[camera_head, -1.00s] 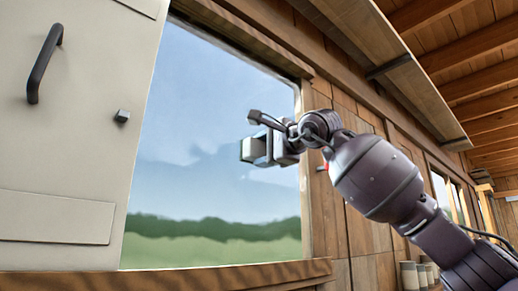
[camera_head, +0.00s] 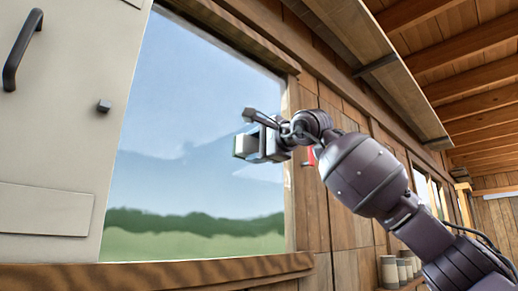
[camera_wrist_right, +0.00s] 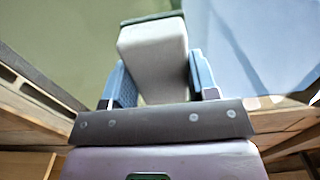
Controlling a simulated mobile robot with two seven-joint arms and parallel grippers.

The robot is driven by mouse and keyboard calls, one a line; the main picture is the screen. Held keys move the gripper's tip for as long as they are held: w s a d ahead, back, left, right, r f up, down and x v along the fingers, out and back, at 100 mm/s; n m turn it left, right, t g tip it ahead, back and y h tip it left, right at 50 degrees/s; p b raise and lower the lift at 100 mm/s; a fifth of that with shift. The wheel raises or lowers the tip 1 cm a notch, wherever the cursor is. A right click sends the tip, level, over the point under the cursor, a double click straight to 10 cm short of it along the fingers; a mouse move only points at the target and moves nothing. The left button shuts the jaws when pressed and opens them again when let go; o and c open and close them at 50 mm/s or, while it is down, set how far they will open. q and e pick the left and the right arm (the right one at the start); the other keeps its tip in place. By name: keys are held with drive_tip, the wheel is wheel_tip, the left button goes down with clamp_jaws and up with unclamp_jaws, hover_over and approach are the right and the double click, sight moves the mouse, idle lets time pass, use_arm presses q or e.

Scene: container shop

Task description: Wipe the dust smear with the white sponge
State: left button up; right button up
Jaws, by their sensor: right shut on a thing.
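My right gripper (camera_head: 262,143) reaches in from the right and is in front of the window pane (camera_head: 200,90). It is shut on the white sponge (camera_wrist_right: 153,52), a pale block between the two blue fingers in the right wrist view. A darker layer shows at the sponge's far end. In the head view the sponge (camera_head: 243,146) shows as a small pale end facing left. A faint whitish patch (camera_head: 262,172), possibly the dust smear, lies on the pane just below the gripper. I cannot tell whether the sponge touches the glass. My left gripper is not in view.
A cream cabinet door (camera_head: 70,130) with a dark handle (camera_head: 20,50) stands at the left. A wooden sill (camera_head: 160,274) runs under the window. A shelf (camera_head: 375,60) juts out above my arm. Several canisters (camera_head: 389,271) stand low at the right.

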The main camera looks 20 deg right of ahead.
drive_tip(key=shift+s+a+b, duration=0.35)
drive_tip(key=shift+s+a, duration=0.2)
drive_tip(key=shift+a, duration=1.05)
drive_tip(key=shift+s+a+b, duration=0.35)
drive_tip(key=shift+s+a, duration=0.25)
drive_tip(key=shift+a, duration=0.95)
drive_tip(key=shift+s+a+b, duration=0.35)
drive_tip(key=shift+s+a, duration=0.2)
drive_tip(key=shift+a, duration=1.05)
drive_tip(key=shift+s+d, duration=0.1)
drive_tip(key=b, duration=0.2)
approach(211, 141)
drive_tip(key=shift+d+r, duration=0.1)
drive_tip(key=shift+d, duration=0.05)
drive_tip(key=v, duration=0.3)
drive_tip(key=shift+b, duration=0.4)
